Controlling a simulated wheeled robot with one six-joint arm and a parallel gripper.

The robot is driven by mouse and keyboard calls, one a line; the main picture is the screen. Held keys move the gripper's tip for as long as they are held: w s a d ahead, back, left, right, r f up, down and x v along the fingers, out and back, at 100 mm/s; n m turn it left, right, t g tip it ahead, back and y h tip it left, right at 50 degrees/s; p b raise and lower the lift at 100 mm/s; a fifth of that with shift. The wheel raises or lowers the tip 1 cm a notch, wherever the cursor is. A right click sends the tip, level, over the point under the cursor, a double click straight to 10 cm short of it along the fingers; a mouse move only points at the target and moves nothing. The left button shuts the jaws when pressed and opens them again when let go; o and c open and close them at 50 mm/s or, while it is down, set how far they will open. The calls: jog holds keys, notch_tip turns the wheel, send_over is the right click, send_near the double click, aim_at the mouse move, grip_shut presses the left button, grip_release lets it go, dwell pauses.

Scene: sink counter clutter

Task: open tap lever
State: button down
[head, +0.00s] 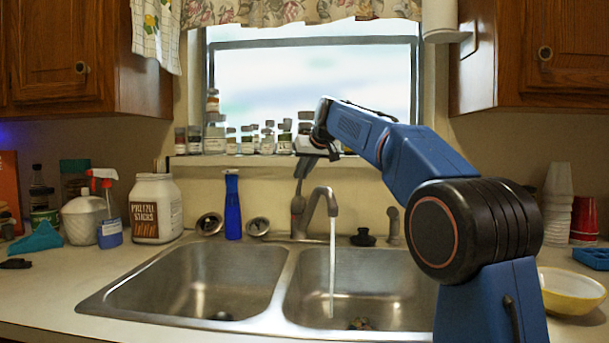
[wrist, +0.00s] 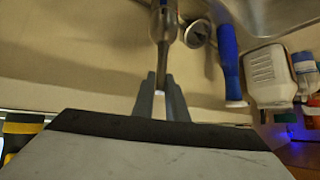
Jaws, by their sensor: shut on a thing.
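The tap (head: 322,200) stands behind the double sink, and a stream of water (head: 332,265) runs from its spout into the right basin. Its lever (head: 298,192) points upward to the left of the spout. My gripper (head: 303,167) is at the upper end of the lever, in front of the window sill. In the wrist view my gripper (wrist: 161,90) has its two grey fingers on either side of the thin lever (wrist: 162,58), shut on it. The lever's tip is partly hidden between the fingers.
A blue bottle (head: 233,210), two sink strainers (head: 209,224) and a pretzel jar (head: 156,208) stand left of the tap. Small jars (head: 268,138) line the sill above. A yellow bowl (head: 570,291) is at the right. Both basins look mostly clear.

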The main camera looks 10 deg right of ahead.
jog(key=shift+w+a+r+g, duration=0.1)
jog(key=shift+w+a+g, duration=0.05)
jog(key=shift+w+g, duration=0.25)
jog(key=c, duration=1.8)
grip_release()
jog(key=shift+o, duration=0.2)
jog(key=shift+s+r, duration=0.1)
jog(key=v, duration=1.7)
jog(key=shift+a+r, duration=0.15)
